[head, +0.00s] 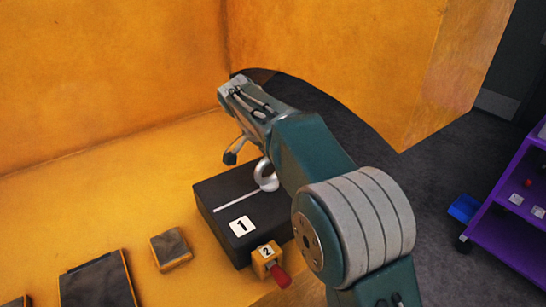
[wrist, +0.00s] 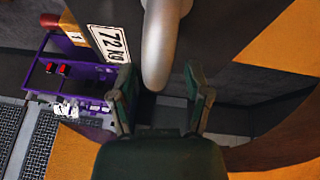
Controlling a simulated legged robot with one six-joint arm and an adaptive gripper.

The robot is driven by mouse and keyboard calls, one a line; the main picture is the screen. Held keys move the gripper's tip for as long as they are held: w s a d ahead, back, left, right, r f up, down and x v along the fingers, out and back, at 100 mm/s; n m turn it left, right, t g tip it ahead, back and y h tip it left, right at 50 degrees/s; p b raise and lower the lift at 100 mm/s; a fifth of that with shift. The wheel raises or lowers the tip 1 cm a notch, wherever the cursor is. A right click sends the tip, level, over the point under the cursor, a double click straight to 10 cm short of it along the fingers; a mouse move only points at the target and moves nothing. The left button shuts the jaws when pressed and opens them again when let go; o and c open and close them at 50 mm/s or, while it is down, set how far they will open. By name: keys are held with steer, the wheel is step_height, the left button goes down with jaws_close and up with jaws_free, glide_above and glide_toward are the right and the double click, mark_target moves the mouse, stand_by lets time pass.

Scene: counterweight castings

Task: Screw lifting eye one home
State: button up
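The lifting eye (head: 266,177) is a pale metal ring on the top of the dark casting (head: 207,191) marked 1. My arm hides part of the ring and of the casting's right side. In the wrist view the eye's curved bar (wrist: 163,45) comes down from the top, close up. My gripper (wrist: 160,82) is open, with one finger on each side of the bar and a visible gap at each. In the head view one finger of my gripper (head: 235,152) shows to the left of the ring, above the casting. The eye's thread is hidden.
An orange block (head: 264,253) marked 2 with a red knob sits at the casting's front. Dark plates (head: 170,249) lie on the yellow surface to the left. A yellow wall (head: 110,70) stands behind. A purple cart (head: 505,235) stands at right. A 72 kg label (wrist: 108,43) shows.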

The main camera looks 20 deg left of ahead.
steer(key=shift+r, duration=0.15)
steer(key=v, duration=1.1)
steer(key=shift+a+r, duration=0.2)
steer(key=shift+r, duration=0.1)
